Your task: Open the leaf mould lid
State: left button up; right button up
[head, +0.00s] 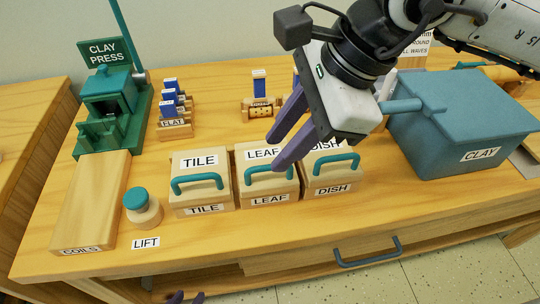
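The leaf mould (268,200) is a small wooden box labelled LEAF on its front, between the tile and dish moulds. Its lid (255,156), also labelled LEAF, lies closed on top, with a teal arched handle (265,169) along the front. My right gripper (275,154) reaches in from the upper right, its two purple fingers apart and empty. Its fingertips overlap the lid and handle in the view; I cannot tell whether they touch. They hide part of the lid's right side.
The closed tile mould (203,197) stands left and the dish mould (331,179) right, close beside the leaf mould. The front tabletop is clear.

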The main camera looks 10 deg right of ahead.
aim_at(264, 167)
jog(key=shift+x, duration=2.3)
jog(key=shift+c, duration=0.4)
grip_shut()
